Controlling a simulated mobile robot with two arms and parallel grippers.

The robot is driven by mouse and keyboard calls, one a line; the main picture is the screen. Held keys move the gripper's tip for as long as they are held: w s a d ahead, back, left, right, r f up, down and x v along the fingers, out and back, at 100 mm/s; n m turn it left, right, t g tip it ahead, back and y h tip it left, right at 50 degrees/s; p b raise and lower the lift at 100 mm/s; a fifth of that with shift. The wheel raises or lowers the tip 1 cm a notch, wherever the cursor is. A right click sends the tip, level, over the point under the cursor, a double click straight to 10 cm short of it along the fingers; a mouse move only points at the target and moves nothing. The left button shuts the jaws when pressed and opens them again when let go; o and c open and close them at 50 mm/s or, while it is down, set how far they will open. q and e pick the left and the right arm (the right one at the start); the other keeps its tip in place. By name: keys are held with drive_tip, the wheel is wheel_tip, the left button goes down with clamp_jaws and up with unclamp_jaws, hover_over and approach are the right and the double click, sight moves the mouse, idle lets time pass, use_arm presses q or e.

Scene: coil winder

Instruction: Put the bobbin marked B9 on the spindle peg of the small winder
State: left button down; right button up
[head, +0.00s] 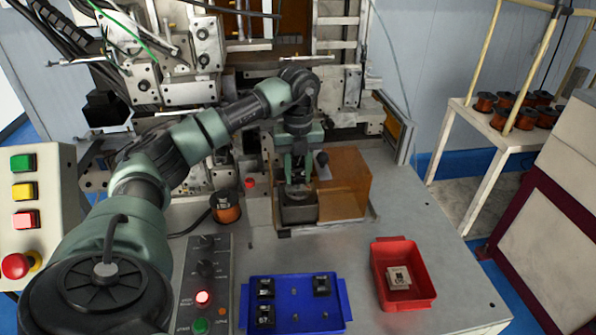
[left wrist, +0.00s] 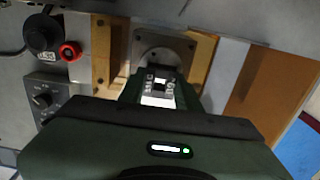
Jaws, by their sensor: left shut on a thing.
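My left gripper (head: 297,178) points down over the grey block of the small winder (head: 298,213), beside an amber guard. It is shut on a small bobbin, which shows between the fingers in the left wrist view (left wrist: 158,88) with a pale and dark top. Its marking is too small to read. The spindle peg is hidden, so I cannot tell whether the bobbin is around it or above it. A blue tray (head: 246,322) holds dark bobbins (head: 321,286). A red tray (head: 431,297) holds a pale bobbin (head: 398,277). My right gripper is not in view.
The amber guard (head: 346,185) stands close to the right of the gripper. A copper wire spool (head: 226,208) and a control panel (head: 205,270) lie to the left. The large machine (head: 190,90) rises behind. The bench between winder and trays is clear.

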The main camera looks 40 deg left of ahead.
use_arm(q)
drive_tip(key=shift+f, duration=0.4)
drive_tip(key=shift+f+b, duration=0.25)
drive_tip(key=shift+b, duration=0.15)
drive_tip(key=shift+r+p, duration=0.7)
drive_tip(key=shift+r, duration=0.05)
drive_tip(key=shift+f, duration=0.35)
drive_tip(key=shift+f+b, duration=0.4)
drive_tip(key=shift+b, duration=0.05)
drive_tip(key=shift+r, duration=0.1)
drive_tip(key=shift+r, duration=0.1)
drive_tip(key=shift+r+p, duration=0.55)
drive_tip(key=shift+p, duration=0.15)
